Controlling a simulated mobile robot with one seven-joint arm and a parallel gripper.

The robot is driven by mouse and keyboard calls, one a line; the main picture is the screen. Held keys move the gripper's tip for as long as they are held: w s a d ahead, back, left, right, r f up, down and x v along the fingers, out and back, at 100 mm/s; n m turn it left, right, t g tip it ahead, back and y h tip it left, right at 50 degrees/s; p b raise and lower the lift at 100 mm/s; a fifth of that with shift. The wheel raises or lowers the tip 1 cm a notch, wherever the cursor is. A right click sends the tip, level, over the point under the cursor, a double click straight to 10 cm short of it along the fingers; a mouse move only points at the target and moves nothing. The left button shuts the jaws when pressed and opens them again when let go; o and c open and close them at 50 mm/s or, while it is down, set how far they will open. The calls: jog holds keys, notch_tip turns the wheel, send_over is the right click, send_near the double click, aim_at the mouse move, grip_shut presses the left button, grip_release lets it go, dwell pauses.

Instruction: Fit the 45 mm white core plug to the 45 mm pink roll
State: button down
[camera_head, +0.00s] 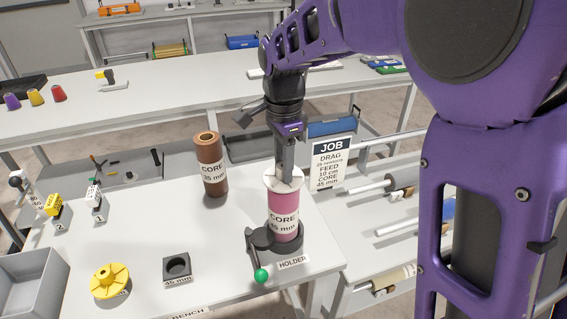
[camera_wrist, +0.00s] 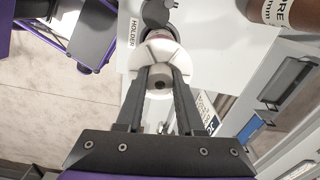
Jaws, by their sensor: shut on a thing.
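The pink roll (camera_head: 284,203), labelled CORE 45 mm, stands upright in the dark holder (camera_head: 262,241) at the bench's front right. The white core plug (camera_head: 270,182) is a disc at the roll's top end; it also shows in the wrist view (camera_wrist: 146,55). My gripper (camera_head: 286,177) points down over the roll, shut on the plug's middle. In the wrist view my gripper's fingers (camera_wrist: 160,74) close on both sides of the plug's hub. The plug's underside is hidden, so I cannot tell how far it sits in the core.
A brown 35 mm roll (camera_head: 211,165) stands left of my gripper. A yellow flanged plug (camera_head: 110,281) and a black 45 mm stand (camera_head: 177,268) are at the front left. A green-knobbed lever (camera_head: 260,275) sticks out from the holder. A JOB sign (camera_head: 331,160) stands behind right.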

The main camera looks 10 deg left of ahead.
jog(key=shift+f, duration=0.4)
jog(key=shift+c, duration=2.2)
grip_release()
jog(key=shift+r, duration=0.1)
notch_tip(320, 180, up, 17)
jog(key=p, duration=0.2)
jog(key=shift+r+p, duration=0.2)
jog(key=shift+p, duration=0.1)
